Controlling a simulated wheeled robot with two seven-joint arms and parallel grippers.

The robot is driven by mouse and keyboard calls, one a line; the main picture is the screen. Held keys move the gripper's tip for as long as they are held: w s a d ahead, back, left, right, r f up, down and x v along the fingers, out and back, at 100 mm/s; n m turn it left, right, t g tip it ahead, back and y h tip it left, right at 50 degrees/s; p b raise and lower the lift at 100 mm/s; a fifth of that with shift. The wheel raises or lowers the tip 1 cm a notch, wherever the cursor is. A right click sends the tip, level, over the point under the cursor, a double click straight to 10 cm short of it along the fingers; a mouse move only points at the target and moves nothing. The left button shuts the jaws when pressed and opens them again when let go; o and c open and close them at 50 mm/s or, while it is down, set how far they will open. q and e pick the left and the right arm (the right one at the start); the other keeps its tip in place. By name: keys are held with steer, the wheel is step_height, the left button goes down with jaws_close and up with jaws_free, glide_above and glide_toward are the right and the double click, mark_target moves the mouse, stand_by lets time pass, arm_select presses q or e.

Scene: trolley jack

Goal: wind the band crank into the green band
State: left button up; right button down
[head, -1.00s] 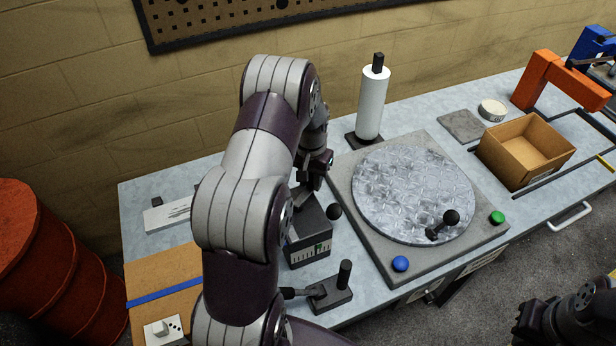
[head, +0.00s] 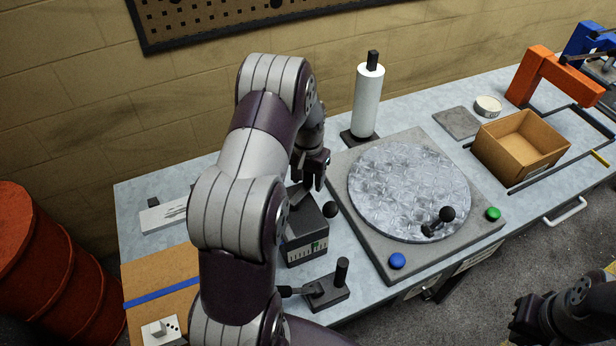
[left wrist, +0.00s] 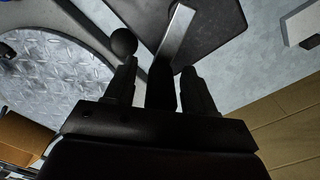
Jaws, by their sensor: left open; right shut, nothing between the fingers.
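The dark crank box (head: 305,240) stands on the bench left of the round plate. Its front face has a pale scale with a small green band (head: 315,245); I cannot make out a needle. A grey metal crank arm (left wrist: 174,35) lies over the box top in the left wrist view. A black ball knob (head: 331,210) sticks out at the box's right side. My left gripper (head: 314,182) is open, pointing down above the box. In the left wrist view a dark upright piece, apparently the crank's handle (left wrist: 160,88), stands between its fingers. My right gripper (head: 522,322) is shut and empty, off the bench's front.
The round metal turntable (head: 405,185) with a knobbed handle (head: 440,222) is close on the right. Blue (head: 397,261) and green (head: 493,214) buttons sit on its base. A lever base (head: 327,292) stands in front of the box. A white roll (head: 368,100) stands behind.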

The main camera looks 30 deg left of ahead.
arm_select(q)
step_height(320, 180, up, 8)
steer(key=shift+r+b, duration=0.25)
steer(key=shift+b, duration=0.9)
step_height(320, 180, up, 4)
steer(key=shift+f+p, duration=0.1)
steer(key=shift+p, duration=0.55)
steer(key=shift+r, duration=0.25)
steer(key=shift+w+a+f, duration=0.1)
steer(key=shift+w, duration=0.2)
steer(key=shift+s+d+f+n, duration=0.25)
steer(key=shift+s+f+n, duration=0.35)
steer(key=shift+f, duration=0.3)
steer(key=s+d+f+m+t, duration=0.1)
steer(key=s+d+m, duration=0.1)
steer(key=s+d, duration=1.3)
steer(key=shift+m+b, duration=0.35)
steer(key=shift+m, duration=0.05)
